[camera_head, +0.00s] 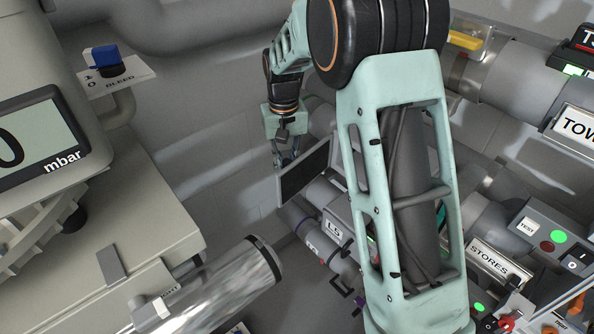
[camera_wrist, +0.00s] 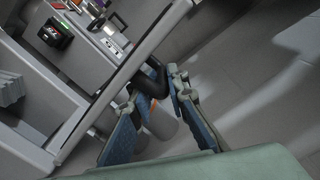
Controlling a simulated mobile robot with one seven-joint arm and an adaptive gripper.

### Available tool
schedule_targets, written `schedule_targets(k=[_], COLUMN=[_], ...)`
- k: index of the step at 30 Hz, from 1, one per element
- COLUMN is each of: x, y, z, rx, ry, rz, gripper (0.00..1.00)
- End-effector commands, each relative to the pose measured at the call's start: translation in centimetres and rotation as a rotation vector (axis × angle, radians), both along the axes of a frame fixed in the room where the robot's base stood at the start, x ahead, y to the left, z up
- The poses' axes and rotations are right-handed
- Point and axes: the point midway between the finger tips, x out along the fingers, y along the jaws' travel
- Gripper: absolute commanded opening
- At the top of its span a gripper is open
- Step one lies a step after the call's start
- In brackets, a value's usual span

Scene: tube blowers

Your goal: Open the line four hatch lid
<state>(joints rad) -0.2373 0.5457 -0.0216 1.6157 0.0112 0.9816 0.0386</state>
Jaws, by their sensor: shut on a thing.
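A flat dark panel with a pale edge (camera_head: 304,172), which looks like the hatch lid, stands tilted out from the pipework in the middle of the head view. Its line number is not readable. My gripper (camera_head: 286,160) is at the panel's left upper edge. In the wrist view a long grey edge (camera_wrist: 122,72), likely the same panel, runs diagonally beside my gripper (camera_wrist: 154,98). A black curved handle (camera_wrist: 153,80) lies between the two blue-padded fingers, which are shut on it. How the handle joins the panel is partly hidden.
A clear tube (camera_head: 215,285) juts out at the lower left below the mbar display (camera_head: 40,137). Pipes and control boxes with a STORES label (camera_head: 489,261) crowd the right. A white label (camera_head: 334,230) sits below the panel. Grey wall lies behind my gripper.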

Motion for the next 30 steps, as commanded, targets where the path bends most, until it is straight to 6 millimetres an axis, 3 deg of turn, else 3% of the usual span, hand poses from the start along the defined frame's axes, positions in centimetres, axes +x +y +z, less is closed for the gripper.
schedule_targets(k=[4, 15, 30], x=[1.5, 5.2, 6.7], y=[1.3, 2.1, 2.3], z=[-0.1, 0.0, 0.0], rx=[0.003, 0.004, 0.007], ry=[0.009, 0.008, 0.005], rz=[-0.130, -0.390, -0.500], gripper=[0.00, 0.00, 0.00])
